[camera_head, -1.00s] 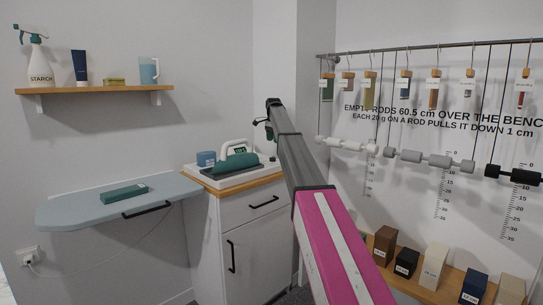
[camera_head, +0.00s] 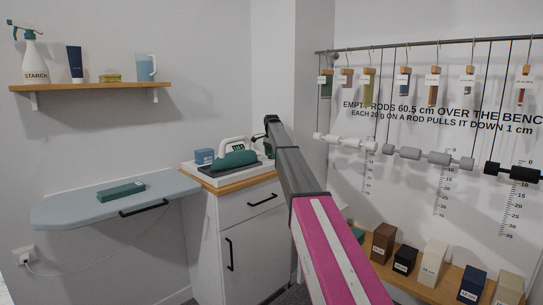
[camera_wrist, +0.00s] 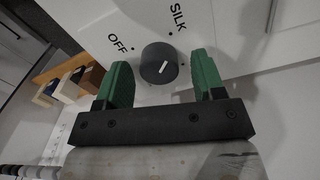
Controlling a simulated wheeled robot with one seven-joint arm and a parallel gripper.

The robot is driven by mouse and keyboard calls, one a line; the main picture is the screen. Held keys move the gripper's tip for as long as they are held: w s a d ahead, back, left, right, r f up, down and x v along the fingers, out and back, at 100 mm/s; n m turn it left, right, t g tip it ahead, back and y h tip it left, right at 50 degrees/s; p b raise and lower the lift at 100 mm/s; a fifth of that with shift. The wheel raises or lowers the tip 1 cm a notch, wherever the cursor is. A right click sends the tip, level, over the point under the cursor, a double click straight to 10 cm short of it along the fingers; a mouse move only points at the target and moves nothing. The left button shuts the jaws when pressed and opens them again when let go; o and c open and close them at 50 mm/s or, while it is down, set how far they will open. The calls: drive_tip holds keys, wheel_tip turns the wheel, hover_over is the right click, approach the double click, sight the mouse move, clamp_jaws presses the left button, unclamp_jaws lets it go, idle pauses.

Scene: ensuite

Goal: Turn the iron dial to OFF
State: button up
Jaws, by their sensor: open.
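The round dark grey dial (camera_wrist: 153,68) with a short white mark shows in the wrist view on a white panel. The word OFF (camera_wrist: 118,43) is printed to its upper left and SILK (camera_wrist: 179,14) to its upper right. The white mark sits right of the dial's middle, and I cannot tell surely which setting it points to. My gripper (camera_wrist: 160,61) is open, its two green fingers on either side of the dial; contact is not visible. In the head view the iron (camera_head: 237,159), green with a white handle, rests on its base on the cabinet; the dial is not visible there.
The cabinet (camera_head: 248,213) with black handles stands below the iron. A pale blue ironing board (camera_head: 75,211) is at left, bearing a green block (camera_head: 121,191). Hanging rods (camera_head: 435,158) and a bench with several blocks (camera_head: 432,263) are at right.

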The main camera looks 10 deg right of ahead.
drive_tip(key=shift+f, duration=0.1)
drive_tip(key=c, duration=0.9)
drive_tip(key=shift+n, duration=0.3)
drive_tip(key=n, duration=0.3)
drive_tip(key=shift+n, duration=0.4)
drive_tip(key=n, duration=0.4)
drive_tip(key=shift+w+a, duration=0.1)
drive_tip(key=n, duration=0.9)
drive_tip(key=shift+a, duration=0.15)
drive_tip(key=shift+n, duration=0.4)
